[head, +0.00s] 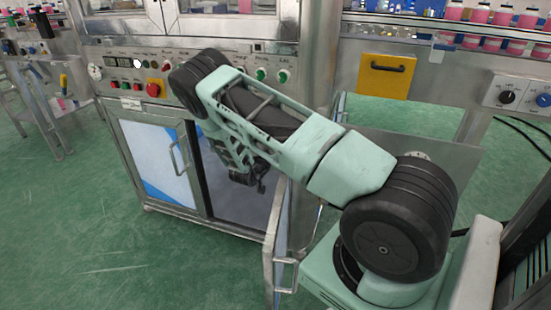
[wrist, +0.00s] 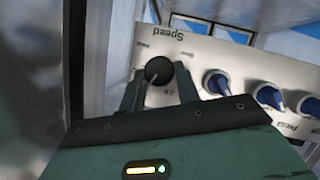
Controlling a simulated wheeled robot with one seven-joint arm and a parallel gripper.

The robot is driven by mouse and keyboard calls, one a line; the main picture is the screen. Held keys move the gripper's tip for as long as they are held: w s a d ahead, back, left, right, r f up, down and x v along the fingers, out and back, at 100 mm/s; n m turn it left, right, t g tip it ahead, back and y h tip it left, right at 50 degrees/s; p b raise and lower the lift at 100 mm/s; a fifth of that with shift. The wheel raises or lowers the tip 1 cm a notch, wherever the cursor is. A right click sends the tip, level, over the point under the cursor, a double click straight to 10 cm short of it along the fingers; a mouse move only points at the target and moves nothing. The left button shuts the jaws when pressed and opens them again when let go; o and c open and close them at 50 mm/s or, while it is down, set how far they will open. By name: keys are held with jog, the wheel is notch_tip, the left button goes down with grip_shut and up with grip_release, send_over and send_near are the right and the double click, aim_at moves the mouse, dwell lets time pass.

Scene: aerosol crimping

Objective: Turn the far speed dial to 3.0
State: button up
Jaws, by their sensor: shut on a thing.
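In the wrist view, a round black dial (wrist: 158,69) sits on a pale panel under an upside-down "Speed" label. My gripper (wrist: 159,84) reaches over the panel, with one finger on each side of the dial, and is shut on it. The dial's pointer and most of its scale are hidden or too small to read, so I cannot tell its setting. In the head view my arm crosses the middle of the picture, and I cannot make out the fingertips or the held dial there.
Several blue knobs, the nearest one (wrist: 217,83) close to my right finger, line the same panel. In the head view, a steel cabinet with a red emergency button (head: 153,89) stands behind my arm. An open cabinet door (head: 277,240) stands near my arm.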

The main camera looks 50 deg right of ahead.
dwell(0.4)
jog(key=o, duration=1)
jog(key=p+v, duration=0.2)
jog(key=v, duration=1.5)
jog(key=shift+s+a+r+p, duration=0.1)
jog(key=shift+a+r+p, duration=0.05)
jog(key=shift+p, duration=0.25)
